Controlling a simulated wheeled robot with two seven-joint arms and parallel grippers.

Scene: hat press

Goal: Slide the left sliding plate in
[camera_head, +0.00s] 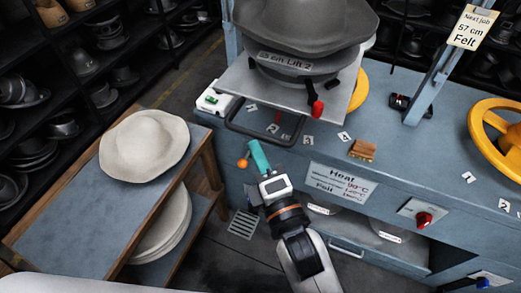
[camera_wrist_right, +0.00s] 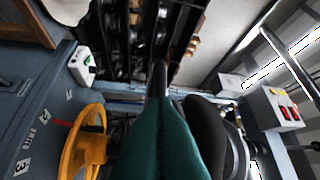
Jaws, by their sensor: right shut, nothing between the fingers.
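The sliding plate (camera_head: 240,88) is a flat light-grey sheet that juts from the press toward me, above the blue bench. A red-knobbed lever (camera_head: 317,108) stands at its right front. A grey felt hat (camera_head: 305,25) sits on the press parts above it. A dark rectangular frame (camera_head: 270,143) shows at the bench edge below the plate. My right gripper (camera_head: 259,155) has teal fingers, shut and empty, in front of the bench edge and below the plate. Its teal fingers (camera_wrist_right: 163,140) also fill the middle of the right wrist view. My left gripper is not in view.
An orange ball knob (camera_head: 243,163) is just left of my right fingers. A wooden side table (camera_head: 60,220) with a cream hat (camera_head: 143,145) stands at left. A yellow handwheel (camera_head: 480,125) is at right. A button box (camera_wrist_right: 283,108) shows in the right wrist view.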

